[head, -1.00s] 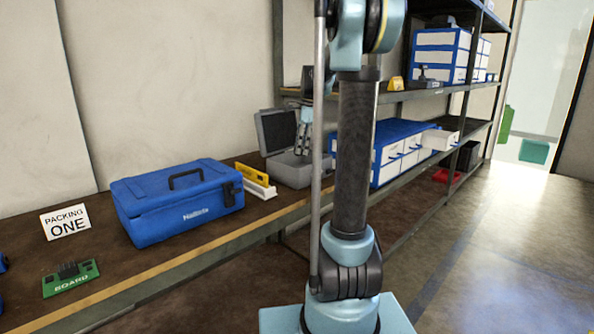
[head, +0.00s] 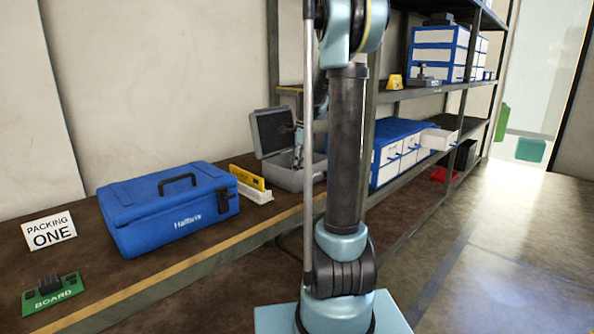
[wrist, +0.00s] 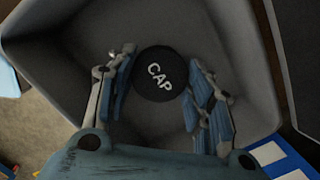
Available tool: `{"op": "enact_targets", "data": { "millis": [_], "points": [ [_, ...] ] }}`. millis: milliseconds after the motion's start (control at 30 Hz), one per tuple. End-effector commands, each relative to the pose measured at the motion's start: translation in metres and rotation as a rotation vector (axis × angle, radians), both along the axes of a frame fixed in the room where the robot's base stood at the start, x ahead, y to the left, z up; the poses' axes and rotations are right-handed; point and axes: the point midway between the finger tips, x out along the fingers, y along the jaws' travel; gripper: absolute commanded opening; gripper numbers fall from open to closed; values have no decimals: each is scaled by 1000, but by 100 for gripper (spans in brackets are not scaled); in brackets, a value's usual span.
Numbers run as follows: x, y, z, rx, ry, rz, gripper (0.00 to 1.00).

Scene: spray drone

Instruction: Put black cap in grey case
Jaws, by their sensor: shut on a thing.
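The grey case (head: 305,178) stands open on the bench, its lid (head: 271,131) tilted back to the left. Its grey inside also fills most of the wrist view (wrist: 235,65). The round black cap (wrist: 158,74), lettered CAP in white, is between my fingers in the wrist view. My gripper (wrist: 160,85) is shut on the cap and points down into the case. In the head view my gripper (head: 298,158) is at the case opening, partly hidden by my arm. The cap cannot be made out there.
A blue toolbox (head: 170,208), a yellow-and-white item (head: 250,184), a PACKING ONE sign (head: 49,231) and a green BOARD piece (head: 52,294) lie along the bench to the left. White-and-blue drawers (head: 400,150) stand to the right of the case, one pulled out.

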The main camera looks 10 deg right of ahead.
Motion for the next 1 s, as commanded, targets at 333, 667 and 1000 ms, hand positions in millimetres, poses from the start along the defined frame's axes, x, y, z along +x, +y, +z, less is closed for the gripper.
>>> {"op": "enact_targets", "data": {
  "millis": [333, 667, 1000],
  "points": [
    [0, 1, -14, 0, 0, 2, 30],
    [0, 2, -15, 0, 0, 3, 68],
    [0, 2, -13, 0, 0, 3, 68]
  ]
}}
